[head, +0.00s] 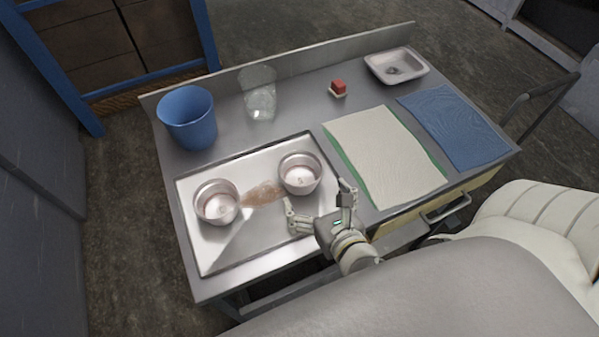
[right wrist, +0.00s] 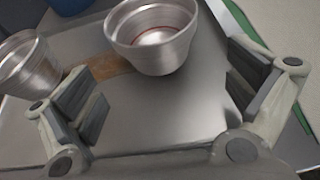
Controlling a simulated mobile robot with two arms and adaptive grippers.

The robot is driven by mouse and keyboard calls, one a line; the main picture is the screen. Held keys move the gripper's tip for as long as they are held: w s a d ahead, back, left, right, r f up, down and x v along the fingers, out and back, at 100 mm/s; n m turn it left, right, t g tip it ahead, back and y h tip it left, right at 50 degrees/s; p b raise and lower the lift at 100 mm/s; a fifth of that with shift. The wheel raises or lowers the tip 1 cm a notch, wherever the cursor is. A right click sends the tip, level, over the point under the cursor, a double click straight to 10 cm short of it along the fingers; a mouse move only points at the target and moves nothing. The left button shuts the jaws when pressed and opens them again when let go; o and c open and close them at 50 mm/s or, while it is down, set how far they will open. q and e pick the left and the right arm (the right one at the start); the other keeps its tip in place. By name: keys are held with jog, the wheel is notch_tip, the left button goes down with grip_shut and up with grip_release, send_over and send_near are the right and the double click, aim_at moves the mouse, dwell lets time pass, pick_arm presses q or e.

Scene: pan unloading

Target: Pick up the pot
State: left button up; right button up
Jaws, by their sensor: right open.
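Two metal pots stand upright on a shallow metal tray (head: 205,255) on the table. The right pot (head: 300,174) is just beyond my right gripper (head: 318,204); the left pot (head: 217,202) is farther left. My right gripper is open and empty, with one finger to each side of the near side of the right pot. In the right wrist view this pot (right wrist: 153,38) sits ahead of and between the open fingers (right wrist: 165,98), apart from them. The left pot (right wrist: 28,65) shows at the left edge there. My left gripper is not in view.
A brown stain or patch (head: 263,194) lies on the tray between the pots. A blue bucket (head: 188,118), a clear glass container (head: 261,100), a red block (head: 338,87) and a small white basin (head: 397,66) stand behind. A white cloth (head: 385,155) and a blue cloth (head: 455,125) lie right.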

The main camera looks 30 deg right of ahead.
aim_at(308, 189)
jog(key=shift+w+f, duration=0.15)
jog(key=shift+w, duration=0.4)
jog(key=shift+w+f, duration=0.15)
jog(key=shift+w, duration=0.1)
jog(key=shift+w+p, duration=0.55)
jog(key=shift+w, duration=0.4)
jog(key=x, duration=0.3)
jog(key=shift+a+f+p, duration=0.1)
jog(key=shift+p, duration=0.2)
jog(key=shift+w+f, duration=0.1)
jog(key=shift+w, duration=0.15)
jog(key=c, duration=0.9)
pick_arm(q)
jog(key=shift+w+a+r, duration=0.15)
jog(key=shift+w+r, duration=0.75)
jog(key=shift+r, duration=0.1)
pick_arm(e)
jog(key=shift+c, duration=0.2)
